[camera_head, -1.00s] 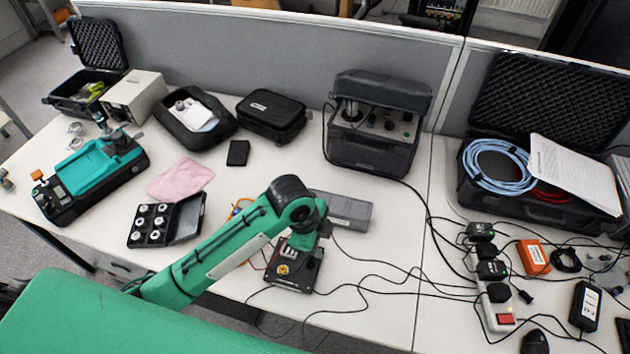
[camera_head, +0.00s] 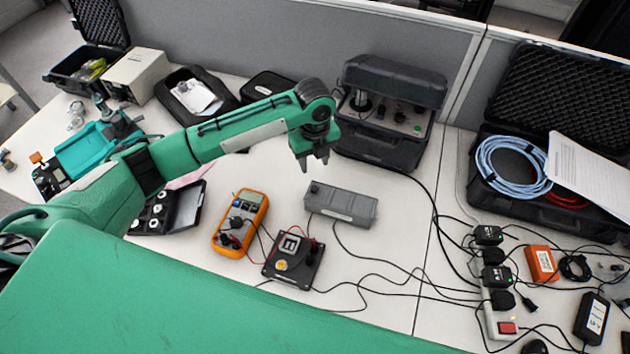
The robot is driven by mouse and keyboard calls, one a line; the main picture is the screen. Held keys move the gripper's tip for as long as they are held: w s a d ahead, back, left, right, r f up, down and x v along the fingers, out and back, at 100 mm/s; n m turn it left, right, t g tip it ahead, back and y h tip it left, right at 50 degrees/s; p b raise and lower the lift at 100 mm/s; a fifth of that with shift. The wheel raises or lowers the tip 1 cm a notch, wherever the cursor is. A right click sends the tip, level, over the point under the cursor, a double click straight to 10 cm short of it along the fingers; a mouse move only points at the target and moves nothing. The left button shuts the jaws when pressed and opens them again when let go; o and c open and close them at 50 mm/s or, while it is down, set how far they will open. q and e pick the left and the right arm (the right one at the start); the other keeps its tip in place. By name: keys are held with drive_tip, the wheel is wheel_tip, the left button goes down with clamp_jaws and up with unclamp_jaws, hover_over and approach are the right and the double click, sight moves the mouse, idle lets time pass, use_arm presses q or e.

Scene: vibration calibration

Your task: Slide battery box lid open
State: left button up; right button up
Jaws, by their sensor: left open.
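A long grey box with a lid, which looks like the battery box (camera_head: 341,204), lies on the table in the middle of the view, with black leads running from it. Its lid looks closed, though the seam is too small to tell clearly. My left gripper (camera_head: 314,165) is open and empty, pointing down, and shows just behind the box's left end in the picture. The fingers appear apart from the box; their height over the table is hard to tell. My right gripper is not in view.
A black device (camera_head: 293,260) with red wires and an orange multimeter (camera_head: 240,222) sit in front and left of the box. A large black instrument case (camera_head: 385,115) stands behind it. Cables cross the table toward a power strip (camera_head: 493,312) at the right.

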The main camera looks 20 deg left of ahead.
sight(315, 188)
use_arm(q)
wheel_tip(315, 188, down, 10)
drive_tip(key=shift+r+p, duration=0.25)
drive_tip(key=shift+p, duration=0.5)
drive_tip(key=shift+f, duration=0.55)
clamp_jaws()
